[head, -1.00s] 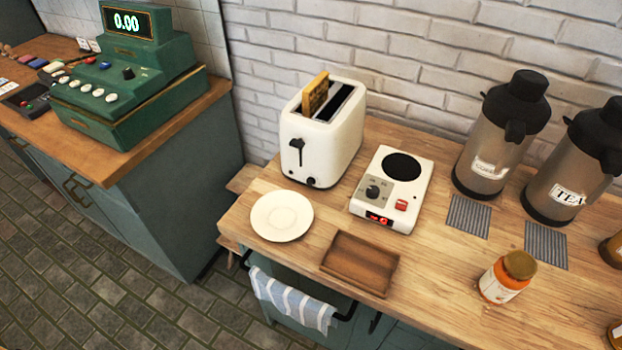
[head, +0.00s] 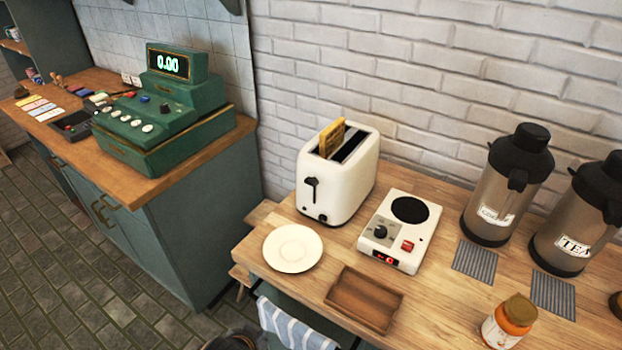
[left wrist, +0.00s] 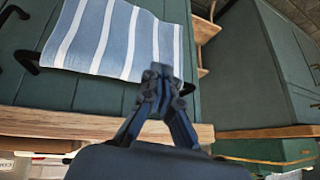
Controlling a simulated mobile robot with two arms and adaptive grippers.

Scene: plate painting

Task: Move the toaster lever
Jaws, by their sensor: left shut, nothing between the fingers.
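The white toaster (head: 338,185) stands upright on the wooden counter against the brick wall. Its dark lever (head: 311,183) is on the front face, high in its slot. A slice of toast (head: 332,138) sticks up from one slot; the other slot looks empty. In the left wrist view my left gripper (left wrist: 160,76) is shut and empty, beside the striped towel at the cabinet front. Only a dark part of my left arm shows at the bottom edge of the head view, below the counter and well apart from the toaster. My right gripper is not in view.
A white plate (head: 293,248), a wooden tray (head: 343,311) and a hot plate (head: 418,235) sit before and beside the toaster. Two flasks (head: 497,205) and a jar (head: 509,322) stand right. A striped towel (head: 287,327) hangs at the front. A green register (head: 165,125) is left.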

